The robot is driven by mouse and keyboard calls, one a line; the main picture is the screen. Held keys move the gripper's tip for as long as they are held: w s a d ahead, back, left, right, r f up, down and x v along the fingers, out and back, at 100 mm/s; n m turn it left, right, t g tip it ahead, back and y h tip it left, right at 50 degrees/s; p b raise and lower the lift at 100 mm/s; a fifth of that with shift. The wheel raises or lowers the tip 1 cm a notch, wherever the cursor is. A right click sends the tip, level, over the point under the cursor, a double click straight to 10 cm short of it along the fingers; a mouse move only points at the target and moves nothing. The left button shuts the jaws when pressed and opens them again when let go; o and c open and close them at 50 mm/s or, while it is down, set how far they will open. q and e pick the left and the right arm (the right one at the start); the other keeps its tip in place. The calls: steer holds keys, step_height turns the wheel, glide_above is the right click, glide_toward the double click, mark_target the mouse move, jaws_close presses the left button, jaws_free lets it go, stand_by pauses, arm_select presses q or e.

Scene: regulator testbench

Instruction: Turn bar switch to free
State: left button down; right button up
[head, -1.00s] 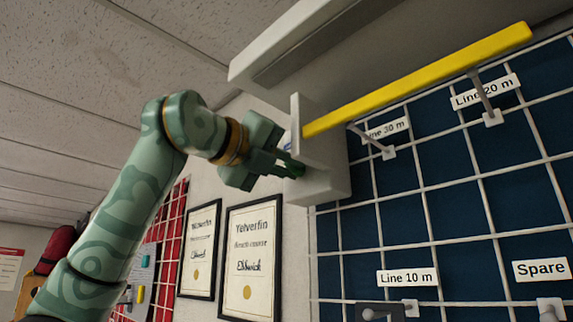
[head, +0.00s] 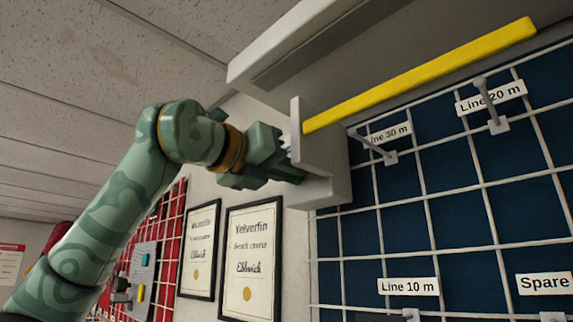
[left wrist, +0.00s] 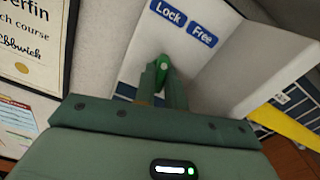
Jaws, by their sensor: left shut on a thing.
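The green bar switch (left wrist: 165,76) shows in the left wrist view, on a pale panel (left wrist: 135,62) below the blue labels Lock (left wrist: 168,12) and Free (left wrist: 202,35). It stands nearly upright in that view, under Lock; its exact setting is hard to tell. My left gripper (left wrist: 163,82) has its two fingers on either side of the switch, shut on it. In the head view my left gripper (head: 290,168) is against the left side of the pale housing (head: 325,190), and the switch is hidden there. My right gripper is not in view.
A long yellow bar (head: 420,78) runs from the housing to the upper right. Pegs and labelled lines (head: 408,287) sit on a blue grid board (head: 440,200) at right. Two framed certificates (head: 250,260) hang below the gripper. A pale overhead box (head: 290,60) is above.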

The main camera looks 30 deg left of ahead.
arm_select(q)
steer(key=m+p, duration=0.3)
steer(key=m, duration=0.8)
steer(key=shift+a+m+p, duration=0.1)
steer(key=shift+m+p, duration=0.25)
steer(key=shift+m, duration=0.05)
stand_by(0.4)
steer(key=c, duration=1.5)
jaws_free()
steer(key=shift+o, duration=0.2)
